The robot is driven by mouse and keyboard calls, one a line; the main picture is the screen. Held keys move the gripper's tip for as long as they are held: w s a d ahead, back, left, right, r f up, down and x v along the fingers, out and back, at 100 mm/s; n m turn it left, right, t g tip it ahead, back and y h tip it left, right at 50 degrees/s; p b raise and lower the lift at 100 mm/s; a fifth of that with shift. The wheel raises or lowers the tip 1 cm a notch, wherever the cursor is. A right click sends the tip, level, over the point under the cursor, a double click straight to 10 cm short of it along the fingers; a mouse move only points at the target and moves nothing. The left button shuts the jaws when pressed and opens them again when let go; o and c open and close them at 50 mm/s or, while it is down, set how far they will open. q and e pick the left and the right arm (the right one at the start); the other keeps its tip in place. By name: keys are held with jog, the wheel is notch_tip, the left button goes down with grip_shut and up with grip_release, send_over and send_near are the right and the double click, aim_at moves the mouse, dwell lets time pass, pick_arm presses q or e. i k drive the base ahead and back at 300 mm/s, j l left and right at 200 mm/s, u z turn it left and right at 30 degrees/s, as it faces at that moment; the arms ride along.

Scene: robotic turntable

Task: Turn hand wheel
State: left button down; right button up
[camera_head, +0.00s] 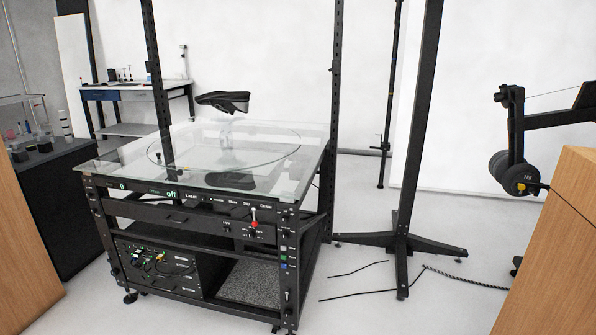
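No part that I can clearly tell as the hand wheel shows. Black round discs (515,174) with a small yellow part at the centre hang at the right, at the end of a black boom arm (560,115). I cannot tell whether they are a hand wheel or weights. A small dark fitting (384,143) sits on a thin pole at the back; its shape is too small to tell. The turntable rig (190,222) stands left of centre with a glass top (120,166) and a black shoe (224,101) above it. Neither of my grippers is in view.
A black upright stand (418,120) with spread feet is right of the rig. Cables (357,294) lie on the floor. Wooden surfaces border the lower left (22,250) and right (560,250). A desk (135,90) stands at the back left. Floor between stand and right wooden surface is mostly clear.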

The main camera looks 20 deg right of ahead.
aim_at(504, 96)
jog(key=i+z, duration=0.2)
jog(key=z, duration=0.2)
jog(key=i+j+z, duration=0.1)
jog(key=z, duration=0.35)
jog(key=i+j+z, duration=0.2)
jog(key=z, duration=0.2)
jog(key=i+j+z, duration=0.55)
jog(key=z, duration=0.15)
jog(key=i+z, duration=0.2)
jog(key=z, duration=0.4)
jog(key=i+j+z, duration=0.55)
jog(key=j, duration=0.2)
